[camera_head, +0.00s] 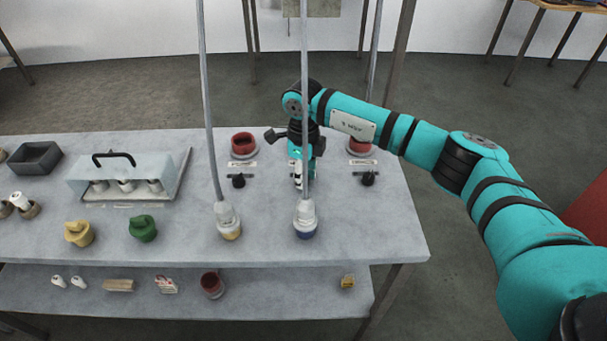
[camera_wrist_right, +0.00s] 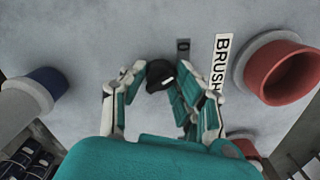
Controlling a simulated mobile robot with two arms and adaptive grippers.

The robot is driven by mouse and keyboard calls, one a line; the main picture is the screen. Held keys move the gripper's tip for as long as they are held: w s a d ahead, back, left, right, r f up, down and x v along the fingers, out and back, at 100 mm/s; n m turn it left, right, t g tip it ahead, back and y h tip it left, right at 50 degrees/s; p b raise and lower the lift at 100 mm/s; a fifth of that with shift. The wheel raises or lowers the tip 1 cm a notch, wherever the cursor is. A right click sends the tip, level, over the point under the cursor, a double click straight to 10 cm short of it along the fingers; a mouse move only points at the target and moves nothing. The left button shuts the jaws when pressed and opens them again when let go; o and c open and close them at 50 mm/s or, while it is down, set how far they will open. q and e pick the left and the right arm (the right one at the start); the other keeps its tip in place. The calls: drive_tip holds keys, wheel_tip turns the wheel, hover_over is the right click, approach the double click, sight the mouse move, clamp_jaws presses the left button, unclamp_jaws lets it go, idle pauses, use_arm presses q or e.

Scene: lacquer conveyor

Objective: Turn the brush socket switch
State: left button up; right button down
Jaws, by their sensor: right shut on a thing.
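The brush socket switch is a small black knob (camera_wrist_right: 161,76) on the grey tabletop, beside a "0" mark (camera_wrist_right: 182,46) in the right wrist view. The white BRUSH label (camera_wrist_right: 218,68) and a red round socket (camera_wrist_right: 284,74) lie to its right there. My right gripper (camera_wrist_right: 155,80) points down with its fingers on either side of the knob and is shut on it. In the head view my right gripper (camera_head: 298,172) is between the two visible black switches, and it and the arm hide this knob and its socket. My left gripper is not in view.
A plug with a blue ring (camera_head: 305,222) and one with a yellow ring (camera_head: 229,221) stand in front, their grey cables rising past my right gripper. Other switches (camera_head: 238,181) (camera_head: 368,178) and red sockets (camera_head: 243,145) flank it. Yellow (camera_head: 79,233) and green (camera_head: 142,228) pieces stand left.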

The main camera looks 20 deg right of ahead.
drive_tip(key=c, duration=1)
unclamp_jaws()
drive_tip(key=shift+r, duration=0.1)
wheel_tip(320, 180, up, 12)
